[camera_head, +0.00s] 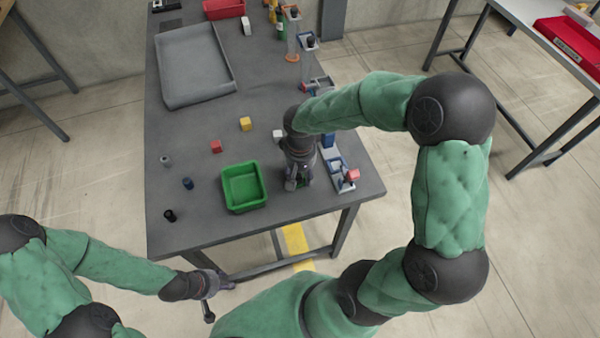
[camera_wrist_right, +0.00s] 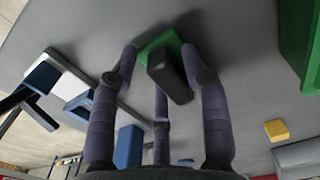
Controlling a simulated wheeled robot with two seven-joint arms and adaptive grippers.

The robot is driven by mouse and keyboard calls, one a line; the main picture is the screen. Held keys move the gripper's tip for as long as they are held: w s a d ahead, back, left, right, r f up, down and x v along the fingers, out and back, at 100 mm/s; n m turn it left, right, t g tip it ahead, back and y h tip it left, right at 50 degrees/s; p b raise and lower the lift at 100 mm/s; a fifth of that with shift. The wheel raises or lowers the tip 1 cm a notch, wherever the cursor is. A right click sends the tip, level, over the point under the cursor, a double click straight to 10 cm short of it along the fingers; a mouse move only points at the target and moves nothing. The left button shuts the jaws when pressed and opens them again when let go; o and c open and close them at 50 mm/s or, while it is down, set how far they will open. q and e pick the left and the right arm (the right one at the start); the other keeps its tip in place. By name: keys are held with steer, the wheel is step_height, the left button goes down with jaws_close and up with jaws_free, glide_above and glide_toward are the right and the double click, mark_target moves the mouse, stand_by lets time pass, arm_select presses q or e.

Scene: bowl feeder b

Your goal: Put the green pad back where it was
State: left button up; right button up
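The green pad (camera_wrist_right: 158,44) shows in the right wrist view between the fingertips of my right gripper (camera_wrist_right: 160,62). A dark grey block-like part (camera_wrist_right: 169,76) lies across it. The fingertips are at or very near the pad's sides; whether they press on it I cannot tell. In the head view my right gripper (camera_head: 297,182) points down close to the table, right of the green bin, and mostly hides the pad. My left gripper (camera_head: 216,297) is empty with its fingers apart, below the table's front edge.
The green bin (camera_head: 228,202) stands left of my right gripper. A grey-blue fixture (camera_head: 337,176) with a red block (camera_head: 352,175) stands to its right. Red (camera_head: 216,146), yellow (camera_head: 245,124) and dark pieces lie loose. A grey tray (camera_head: 196,97) lies farther back.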

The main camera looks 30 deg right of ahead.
stand_by(0.3)
steer(key=shift+r, duration=0.25)
step_height(320, 180, up, 12)
steer(key=p, duration=0.4)
